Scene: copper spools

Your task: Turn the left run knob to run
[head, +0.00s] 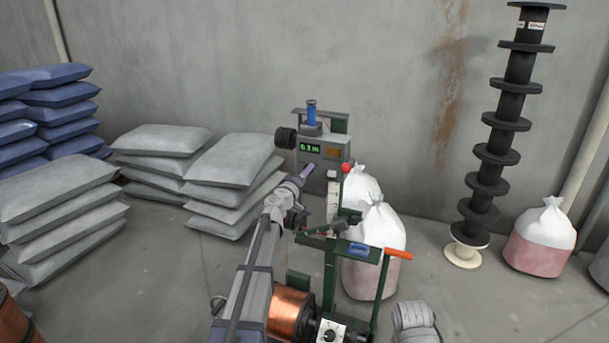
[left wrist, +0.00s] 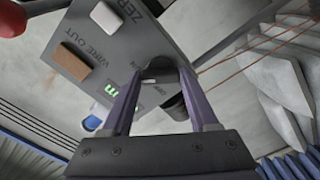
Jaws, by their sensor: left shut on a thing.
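My left gripper (head: 306,172) reaches the front of a grey meter box (head: 335,153) with a lit green display (head: 311,148). In the left wrist view the box's panel (left wrist: 105,45) shows tilted, with the words WIRE OUT. The purple fingers of my left gripper (left wrist: 158,80) straddle a dark knob (left wrist: 158,72) at the panel's edge and are shut on it. Lettering beside the knob is partly covered by a finger. The knob's pointing direction is not clear. In the head view the gripper hides the knob. My right gripper is not in view.
A green frame (head: 330,268) with a copper spool (head: 291,312) and a white-plated dial (head: 330,332) stands in front. A red ball-ended handle (head: 345,168) is beside the box. White sacks (head: 378,228) stand right, grey bags (head: 225,170) left. Floor at right is partly clear.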

